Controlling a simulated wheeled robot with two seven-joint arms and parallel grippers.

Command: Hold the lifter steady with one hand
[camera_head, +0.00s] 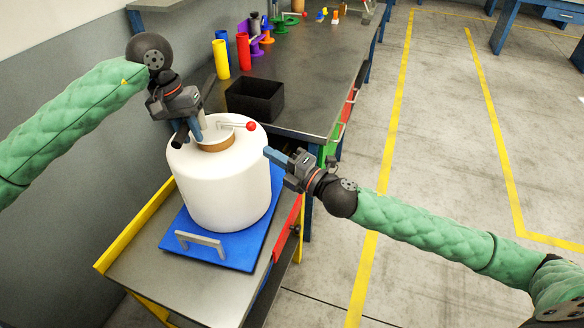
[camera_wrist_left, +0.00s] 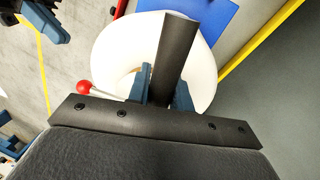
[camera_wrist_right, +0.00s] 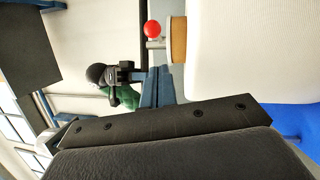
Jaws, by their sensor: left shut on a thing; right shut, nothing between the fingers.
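A large white yarn bobbin (camera_head: 222,185) with a brown core (camera_head: 215,140) stands upright on a blue base (camera_head: 235,250). The lifter sits in the bobbin's top; its metal lever ends in a red ball (camera_head: 251,126), also seen in the left wrist view (camera_wrist_left: 84,87). My left gripper (camera_head: 189,131) is shut on the lifter's dark handle (camera_wrist_left: 176,55) above the bobbin; the fingers partly hide it. My right gripper (camera_head: 270,155) is shut and empty at the bobbin's right side, below and right of the red ball. The right wrist view also shows the ball (camera_wrist_right: 152,28).
The blue base rests on a grey cart (camera_head: 205,283) with yellow edges. Behind it, a dark workbench (camera_head: 316,75) holds a black open box (camera_head: 255,101), coloured tubes and several spools. The floor to the right is clear.

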